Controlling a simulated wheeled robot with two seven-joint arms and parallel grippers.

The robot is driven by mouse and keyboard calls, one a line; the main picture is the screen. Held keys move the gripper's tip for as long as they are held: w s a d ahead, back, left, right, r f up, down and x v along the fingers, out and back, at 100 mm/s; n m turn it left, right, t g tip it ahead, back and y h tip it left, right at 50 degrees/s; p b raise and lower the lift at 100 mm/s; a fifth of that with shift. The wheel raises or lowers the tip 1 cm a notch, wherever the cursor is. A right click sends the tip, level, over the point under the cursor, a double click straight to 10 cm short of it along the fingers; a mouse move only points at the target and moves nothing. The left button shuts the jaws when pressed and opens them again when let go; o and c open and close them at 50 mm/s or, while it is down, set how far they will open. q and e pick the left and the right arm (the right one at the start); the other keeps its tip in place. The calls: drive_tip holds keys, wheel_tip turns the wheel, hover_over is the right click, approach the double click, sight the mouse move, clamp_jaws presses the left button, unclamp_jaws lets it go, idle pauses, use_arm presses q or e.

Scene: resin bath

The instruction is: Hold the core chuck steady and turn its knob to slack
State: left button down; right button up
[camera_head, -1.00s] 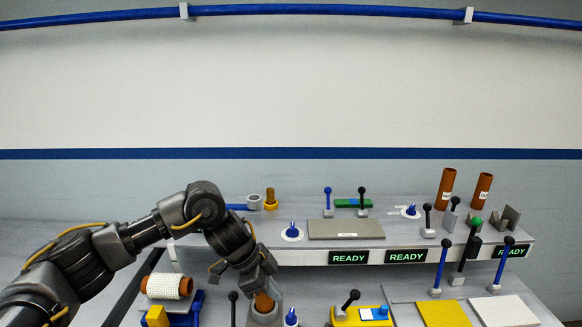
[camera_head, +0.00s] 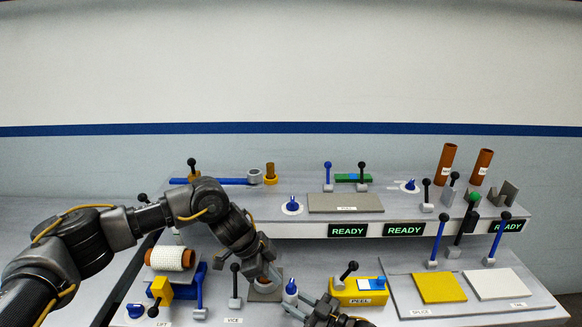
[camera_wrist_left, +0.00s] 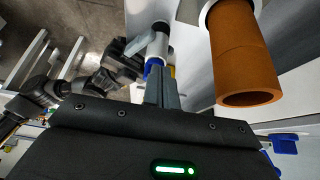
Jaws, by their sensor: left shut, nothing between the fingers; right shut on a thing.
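The tube (camera_wrist_left: 241,55) hangs large at the upper right of the left wrist view. Beside the chuck stands a knob (camera_head: 291,287) with a pale body and blue top.
A white roll on an orange core (camera_head: 172,259) sits left of a blue lever. A black-knobbed lever (camera_head: 235,283) stands left of the chuck. A yellow peel block (camera_head: 358,291) stands to the right. A raised shelf (camera_head: 290,228) with READY displays runs behind.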

use_arm(q)
drive_tip(key=shift+f, duration=0.4)
drive_tip(key=shift+d, duration=0.6)
idle(0.8)
drive_tip(key=shift+s, duration=0.35)
idle(0.4)
drive_tip(key=shift+a, duration=0.15)
idle(0.3)
drive_tip(key=shift+a, duration=0.25)
wheel_tip(320, 180, up, 6)
idle(0.5)
